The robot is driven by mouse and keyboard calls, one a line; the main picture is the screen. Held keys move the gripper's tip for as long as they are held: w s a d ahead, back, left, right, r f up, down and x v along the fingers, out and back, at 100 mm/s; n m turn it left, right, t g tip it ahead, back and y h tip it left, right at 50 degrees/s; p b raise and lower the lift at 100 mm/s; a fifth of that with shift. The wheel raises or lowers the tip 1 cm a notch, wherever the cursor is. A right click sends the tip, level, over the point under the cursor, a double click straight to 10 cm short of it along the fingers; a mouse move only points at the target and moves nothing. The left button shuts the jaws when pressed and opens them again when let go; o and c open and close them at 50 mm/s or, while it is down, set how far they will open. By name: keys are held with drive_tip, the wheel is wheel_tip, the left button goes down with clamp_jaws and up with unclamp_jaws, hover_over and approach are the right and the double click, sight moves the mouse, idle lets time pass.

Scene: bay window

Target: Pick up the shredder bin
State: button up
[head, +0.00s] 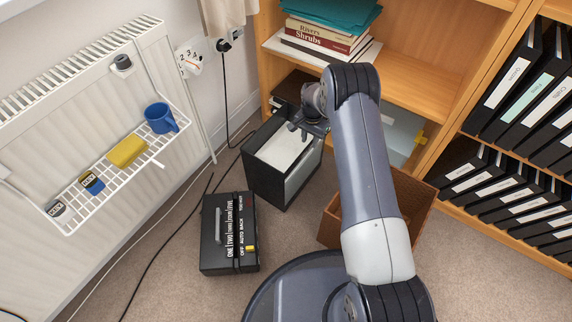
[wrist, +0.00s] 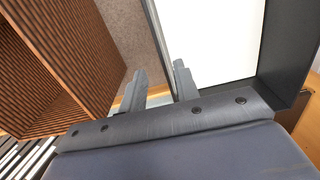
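The shredder bin (head: 262,183) is a black open-topped box with white contents and a pale window in one side. It stands upright on the carpet by the bookcase. My gripper (head: 306,130) is at its top right rim, near the far corner. In the wrist view the gripper (wrist: 160,82) is open, with its fingers apart. The bin (wrist: 287,50) fills the upper right there. Its near rim runs between the fingers, one over the white contents and one over the carpet side. I cannot tell whether either finger touches it.
The black shredder head (head: 229,240) lies on the floor in front of the bin. A brown basket (head: 412,195) stands right of the bin, also in the wrist view (wrist: 60,60). The radiator (head: 75,130) with its rack is left, the bookcase (head: 425,80) behind. Cables cross the carpet.

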wheel_tip(320, 180, down, 8)
drive_tip(key=b, duration=0.3)
drive_tip(key=shift+a+r, duration=0.2)
drive_tip(key=shift+a, duration=0.1)
clamp_jaws()
idle(1.1)
